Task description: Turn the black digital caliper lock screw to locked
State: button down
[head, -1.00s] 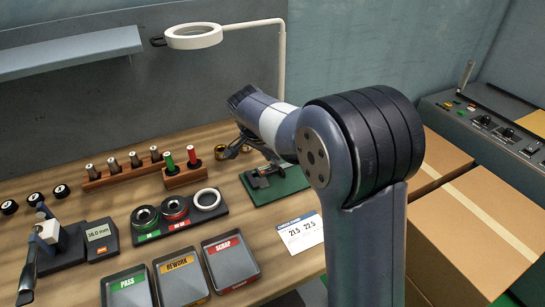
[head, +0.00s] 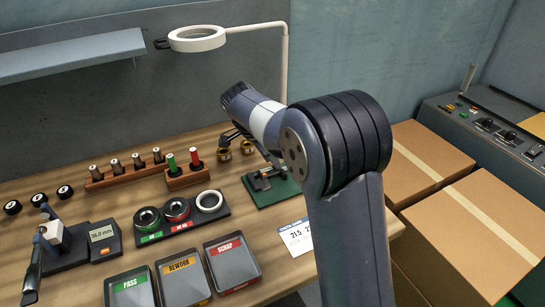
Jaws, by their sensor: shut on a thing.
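A small dark fixture with a black part on it, which looks like the black digital caliper (head: 264,180), sits on a green mat (head: 284,194) at the right of the bench. Its lock screw is too small to make out. My gripper (head: 236,133) is partly hidden beside my own arm, above and behind the fixture in the picture. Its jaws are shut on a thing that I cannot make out. I cannot tell whether it touches the caliper.
A red and a green plug stand in a wooden block (head: 187,176). Brass rings (head: 223,154) lie near my gripper. A ring tray (head: 152,235), the PASS, REWORK and SCRAP trays (head: 232,264) and a card (head: 294,238) are nearer. A ring lamp (head: 197,39) hangs above.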

jog(key=c, duration=1.3)
grip_release()
jog(key=shift+c, duration=0.2)
jog(key=v, duration=1)
jog(key=shift+a+r+p, duration=0.2)
jog(key=shift+r+p, duration=0.1)
jog(key=shift+r, duration=0.05)
jog(key=shift+s+f, duration=0.1)
jog(key=shift+f, duration=0.05)
jog(key=x, duration=1)
jog(key=shift+d+f+b, duration=0.2)
jog(key=shift+f+b, duration=0.05)
jog(key=shift+b, duration=0.05)
